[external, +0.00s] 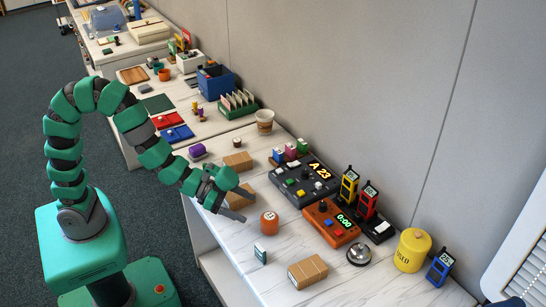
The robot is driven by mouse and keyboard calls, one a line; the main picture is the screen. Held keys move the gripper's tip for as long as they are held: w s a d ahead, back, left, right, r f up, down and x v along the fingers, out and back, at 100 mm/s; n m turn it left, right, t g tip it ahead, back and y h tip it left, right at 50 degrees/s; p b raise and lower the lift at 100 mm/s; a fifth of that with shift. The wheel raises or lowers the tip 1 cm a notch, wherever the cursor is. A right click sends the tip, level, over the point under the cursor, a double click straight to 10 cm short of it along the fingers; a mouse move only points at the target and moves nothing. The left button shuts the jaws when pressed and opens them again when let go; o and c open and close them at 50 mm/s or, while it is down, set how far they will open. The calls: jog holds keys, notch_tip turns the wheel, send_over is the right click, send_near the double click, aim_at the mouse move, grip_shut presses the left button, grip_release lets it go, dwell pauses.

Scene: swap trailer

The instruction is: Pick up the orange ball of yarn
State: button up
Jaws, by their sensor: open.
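A rounded orange thing (269,223) with a pale mark on it stands on the near white counter. It is the closest match to the orange ball of yarn, but strands of yarn cannot be made out at this size. My gripper (232,213) is open, to the left of the orange thing and a little above the counter. Its dark fingers point right and slightly down, toward the orange thing, with a gap between.
Cardboard boxes lie behind my gripper (238,161) and in front (307,271). A small white-and-green box (260,254) stands near the orange thing. An orange console (331,223), silver bell (359,255) and yellow canister (411,250) stand to the right. The wall bounds the counter's back.

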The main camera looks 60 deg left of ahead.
aim_at(262, 215)
jog(key=shift+b+x, duration=0.8)
jog(key=shift+x, duration=2.6)
jog(key=b+x, duration=0.1)
jog(key=x, duration=0.3)
jog(key=shift+w+d, duration=0.1)
jog(key=shift+w, duration=0.05)
jog(key=c, duration=1.1)
